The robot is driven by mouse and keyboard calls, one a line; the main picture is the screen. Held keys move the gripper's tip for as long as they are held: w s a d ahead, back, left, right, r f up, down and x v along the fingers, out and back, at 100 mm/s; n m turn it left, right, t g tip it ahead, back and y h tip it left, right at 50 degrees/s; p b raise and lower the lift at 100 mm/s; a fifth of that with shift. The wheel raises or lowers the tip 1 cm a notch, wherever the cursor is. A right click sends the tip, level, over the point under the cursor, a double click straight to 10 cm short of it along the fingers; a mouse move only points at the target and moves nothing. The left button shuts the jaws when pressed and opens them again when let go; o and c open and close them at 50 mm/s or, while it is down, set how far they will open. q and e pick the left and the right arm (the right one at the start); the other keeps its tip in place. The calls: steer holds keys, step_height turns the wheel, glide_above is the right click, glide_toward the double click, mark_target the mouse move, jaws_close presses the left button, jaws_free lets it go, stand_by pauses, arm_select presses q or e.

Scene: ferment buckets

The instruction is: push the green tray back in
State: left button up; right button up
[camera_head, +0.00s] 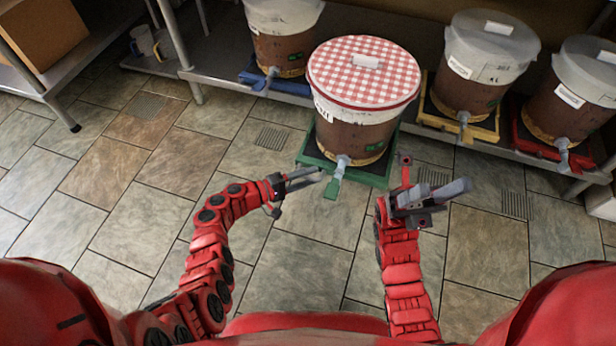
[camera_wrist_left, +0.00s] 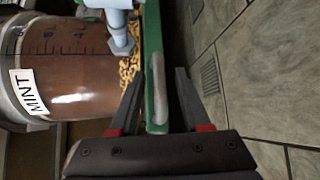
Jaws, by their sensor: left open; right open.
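The green tray (camera_head: 372,178) sticks out in front of the shelf over the tiled floor. A bucket (camera_head: 350,135) of brown content with a red-checked lid (camera_head: 363,72) and a tap stands on it. My left gripper (camera_head: 320,175) is open at the tray's front edge. In the left wrist view its two fingers (camera_wrist_left: 158,80) lie either side of the green tray wall (camera_wrist_left: 153,45) and a grey handle (camera_wrist_left: 160,100); I cannot tell whether they touch. The bucket's label reads MINT (camera_wrist_left: 29,92). My right gripper (camera_head: 432,196) is open and empty, right of the tray's front.
Other buckets stand on the shelf on a blue tray (camera_head: 290,85) to the left, and on yellow (camera_head: 488,133) and red (camera_head: 540,148) trays to the right. A metal shelf leg (camera_head: 178,45) stands at left. The floor in front is clear.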

arm_select(q)
jaws_close()
stand_by(1.4)
